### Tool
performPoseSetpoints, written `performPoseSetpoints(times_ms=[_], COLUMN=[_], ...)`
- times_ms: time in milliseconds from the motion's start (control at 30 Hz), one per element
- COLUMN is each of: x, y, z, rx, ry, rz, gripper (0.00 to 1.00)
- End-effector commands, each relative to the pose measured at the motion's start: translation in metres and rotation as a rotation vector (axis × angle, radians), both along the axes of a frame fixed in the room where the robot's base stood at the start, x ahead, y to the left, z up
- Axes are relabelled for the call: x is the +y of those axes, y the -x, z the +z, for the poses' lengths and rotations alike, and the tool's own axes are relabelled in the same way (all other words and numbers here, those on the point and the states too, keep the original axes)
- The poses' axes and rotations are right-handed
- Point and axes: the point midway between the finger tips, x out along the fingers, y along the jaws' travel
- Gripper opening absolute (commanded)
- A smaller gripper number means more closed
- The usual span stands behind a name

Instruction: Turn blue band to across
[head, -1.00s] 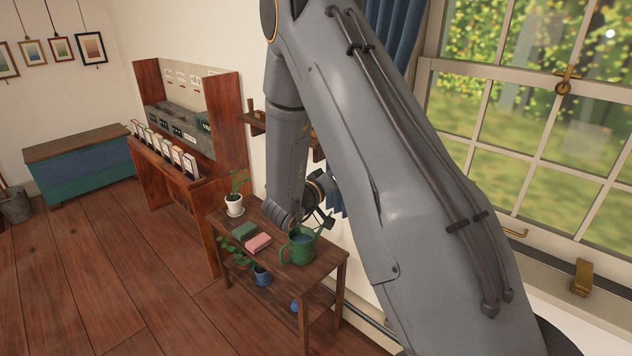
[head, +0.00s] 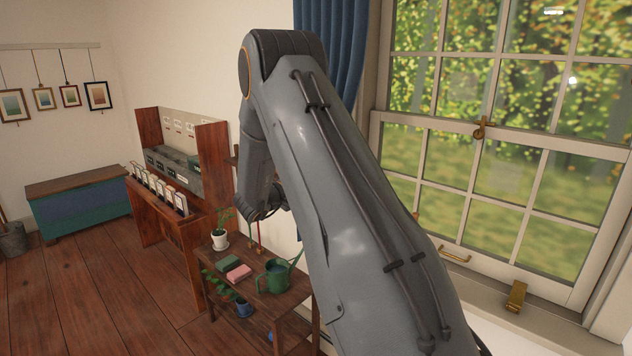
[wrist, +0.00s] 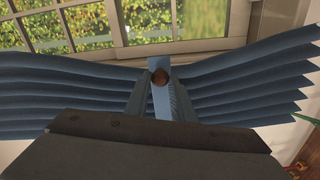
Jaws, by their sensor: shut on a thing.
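The blue band (wrist: 162,66) shows in the middle of the wrist view as a narrow light-blue strip running up and down the picture, with a round brown knob (wrist: 160,77) on it. The pleated blue curtain (wrist: 245,80) fans out to both sides. My gripper (wrist: 162,100) comes up from the bottom edge and is shut on the band, its fingers on either side of it. In the head view the curtain (head: 338,45) hangs left of the window; my arm hides its lower part, the band and the fingertips.
A paned window (head: 490,150) with brass fittings stands at the right. A small wooden stand (head: 262,296) below my arm holds a green watering can (head: 274,275), a white-potted plant (head: 220,240) and pink and green blocks. A blue chest (head: 85,200) is at the left.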

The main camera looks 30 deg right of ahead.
Motion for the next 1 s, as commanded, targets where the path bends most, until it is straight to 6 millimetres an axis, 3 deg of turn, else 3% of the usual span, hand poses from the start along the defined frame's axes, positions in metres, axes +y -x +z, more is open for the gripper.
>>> performPoseSetpoints(times_ms=[300, 333, 433, 767, 1000], x=[0.001, 0.001, 0.003, 0.008, 0.038], y=[0.0, -0.001, -0.001, -0.003, 0.004], z=[0.005, 0.005, 0.005, 0.003, 0.001], rx=[-0.004, -0.005, -0.005, -0.003, -0.004], ry=[0.007, 0.007, 0.006, 0.004, 0.004], rz=[-0.003, -0.003, 0.0, 0.008, 0.009], gripper=[0.0, 0.24, 0.41, 0.41, 0.41])
